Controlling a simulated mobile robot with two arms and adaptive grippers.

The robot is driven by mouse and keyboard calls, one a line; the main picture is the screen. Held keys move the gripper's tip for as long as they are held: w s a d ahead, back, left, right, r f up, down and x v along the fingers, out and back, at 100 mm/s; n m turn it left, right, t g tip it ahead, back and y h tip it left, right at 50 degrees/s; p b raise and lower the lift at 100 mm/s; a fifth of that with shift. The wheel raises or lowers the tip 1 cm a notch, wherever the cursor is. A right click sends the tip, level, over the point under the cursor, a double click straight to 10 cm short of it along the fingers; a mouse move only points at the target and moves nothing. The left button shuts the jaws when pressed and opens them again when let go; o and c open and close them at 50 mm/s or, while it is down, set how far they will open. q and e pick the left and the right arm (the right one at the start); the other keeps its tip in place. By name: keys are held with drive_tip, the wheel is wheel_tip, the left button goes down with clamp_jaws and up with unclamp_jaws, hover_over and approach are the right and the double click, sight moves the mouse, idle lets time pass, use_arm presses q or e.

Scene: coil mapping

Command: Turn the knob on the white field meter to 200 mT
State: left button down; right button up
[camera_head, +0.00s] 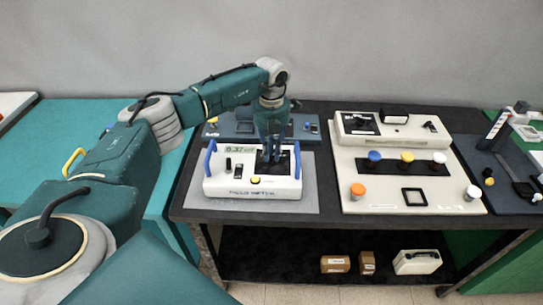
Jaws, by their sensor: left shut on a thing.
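The white field meter (224,187) stands on a grey mat on the dark bench, with blue handles at both ends. Its display (234,149) appears to read 0.37, though the text is small. A yellow button (255,179) and dark sockets are on its top. My left gripper (271,158) points down over the black dial plate (284,163) and is shut on the knob there. The fingers hide the knob, so its pointer and setting cannot be read. My right gripper is not in view.
A cream panel (345,184) with blue, yellow, white and orange knobs stands to the right of the meter. A blue-grey tray (300,124) lies behind it. Boxes (335,264) and a white case (417,262) sit on the lower shelf. A teal table (60,125) is at the left.

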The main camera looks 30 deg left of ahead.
sight(273, 155)
use_arm(q)
drive_tip(key=shift+w+m+b, duration=0.15)
drive_tip(key=shift+m+b, duration=0.7)
drive_tip(key=shift+m, duration=1.35)
drive_tip(key=c, duration=1.6)
unclamp_jaws()
drive_tip(key=shift+c, duration=0.2)
wheel_tip(273, 155, up, 12)
drive_tip(key=shift+d, duration=0.1)
